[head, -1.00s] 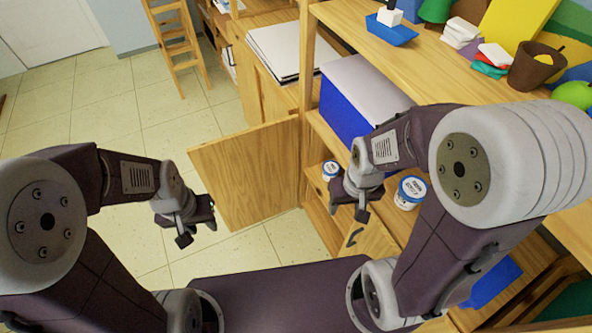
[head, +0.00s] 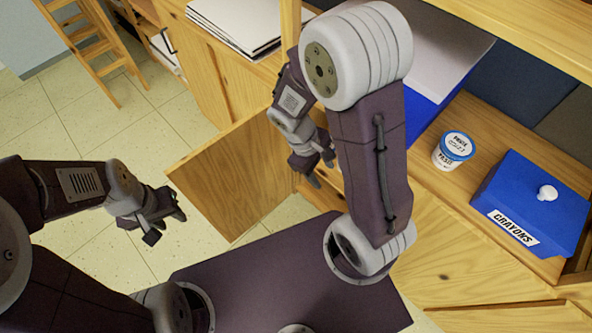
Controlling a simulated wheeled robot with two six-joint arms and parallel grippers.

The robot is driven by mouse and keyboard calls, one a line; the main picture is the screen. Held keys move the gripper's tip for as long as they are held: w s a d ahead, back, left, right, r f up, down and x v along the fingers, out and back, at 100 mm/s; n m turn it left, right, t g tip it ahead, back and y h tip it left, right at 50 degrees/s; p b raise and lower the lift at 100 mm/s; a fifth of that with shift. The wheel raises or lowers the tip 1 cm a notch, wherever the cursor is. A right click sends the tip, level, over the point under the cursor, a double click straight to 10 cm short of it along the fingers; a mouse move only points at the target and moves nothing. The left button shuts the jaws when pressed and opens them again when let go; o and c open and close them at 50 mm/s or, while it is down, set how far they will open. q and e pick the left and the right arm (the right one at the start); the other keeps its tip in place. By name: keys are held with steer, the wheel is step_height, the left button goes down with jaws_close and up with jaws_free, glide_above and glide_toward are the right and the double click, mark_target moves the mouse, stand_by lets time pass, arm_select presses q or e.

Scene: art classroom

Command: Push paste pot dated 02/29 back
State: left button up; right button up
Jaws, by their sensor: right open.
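A white paste pot (head: 447,158) with a blue-rimmed lid (head: 458,145) stands upright on the wooden shelf, right of my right arm. Its lid bears printing, but the date is too small to read surely. A second, similar pot seen earlier is out of sight now, probably behind my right arm. My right gripper (head: 318,169) is open and empty, pointing down near the shelf's left end, apart from the visible pot. My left gripper (head: 168,222) hangs over the floor at the left, away from the shelf; it looks open with nothing in it.
A blue crayons box (head: 532,213) with a white knob sits right of the pot. A large blue box (head: 432,95) stands behind it on the left. An open wooden door (head: 228,190) juts out at the shelf's left end. Bare shelf lies behind the pot.

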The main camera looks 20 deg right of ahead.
steer(key=w+d+f+n+t+h+b, duration=0.15)
steer(key=w+f+n+h+b, duration=0.3)
steer(key=f+b, duration=0.45)
steer(key=w+d+f+n+h+b, duration=0.35)
steer(key=f+n+b, duration=0.2)
steer(key=f, duration=0.45)
steer(key=w+a+f+n+t+h+b, duration=0.1)
steer(key=w+a+f+n+t+b, duration=0.2)
steer(key=w+f+n+t+b, duration=0.45)
steer(key=shift+m+g+h, duration=0.3)
steer(key=shift+m+g, duration=0.55)
steer(key=shift+g, duration=0.05)
steer(key=x, duration=0.2)
steer(key=w+b+x, duration=0.1)
steer(key=x, duration=0.2)
steer(key=b+x, duration=0.1)
steer(key=x, duration=0.2)
steer(key=shift+w+a, duration=0.15)
steer(key=shift+a, duration=0.1)
steer(key=shift+x, duration=0.75)
steer(key=shift+w+d+b, duration=0.1)
steer(key=shift+d+b, duration=0.05)
steer(key=shift+b, duration=0.15)
